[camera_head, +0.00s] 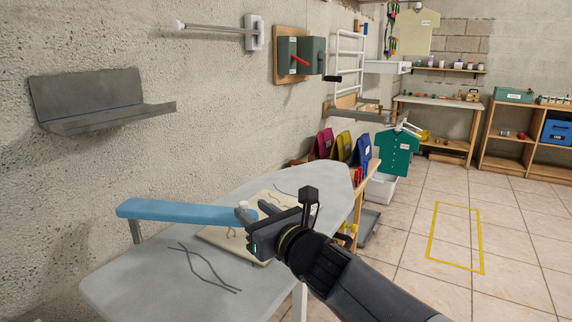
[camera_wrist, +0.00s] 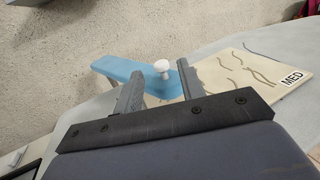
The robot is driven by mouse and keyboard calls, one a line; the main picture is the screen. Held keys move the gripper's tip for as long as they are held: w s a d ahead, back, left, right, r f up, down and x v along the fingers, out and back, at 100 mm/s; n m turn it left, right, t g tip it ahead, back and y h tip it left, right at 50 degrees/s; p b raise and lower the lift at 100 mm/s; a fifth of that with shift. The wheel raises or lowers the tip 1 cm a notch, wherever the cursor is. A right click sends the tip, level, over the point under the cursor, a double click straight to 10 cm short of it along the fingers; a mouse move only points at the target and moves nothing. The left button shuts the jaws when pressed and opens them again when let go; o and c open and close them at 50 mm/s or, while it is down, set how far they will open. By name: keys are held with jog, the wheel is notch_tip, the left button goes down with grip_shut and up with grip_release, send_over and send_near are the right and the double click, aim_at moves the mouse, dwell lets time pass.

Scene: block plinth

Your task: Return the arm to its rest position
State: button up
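My gripper (camera_head: 254,210) is over the grey padded board, close to the right end of the blue narrow board. In the wrist view my gripper (camera_wrist: 155,80) has its two fingers well apart, with nothing held between them. The blue board (camera_head: 170,210) also shows in the wrist view (camera_wrist: 120,70), just beyond the fingers. A white knob (camera_head: 242,205) stands on its end and appears between the fingertips in the wrist view (camera_wrist: 161,66). I cannot tell the exact gap between knob and fingers. My arm reaches in from the lower right.
A cream panel (camera_wrist: 275,70) labelled MED, with wavy lines, lies on the grey board (camera_head: 140,285). A metal wall shelf (camera_head: 100,110), wall rod (camera_head: 215,28) and green box with red lever (camera_head: 300,58) are on the left wall. Tiled floor (camera_head: 500,255) at right is open.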

aim_at(244, 202)
jog(key=x, duration=0.5)
jog(key=shift+d+r, duration=0.1)
dwell(0.3)
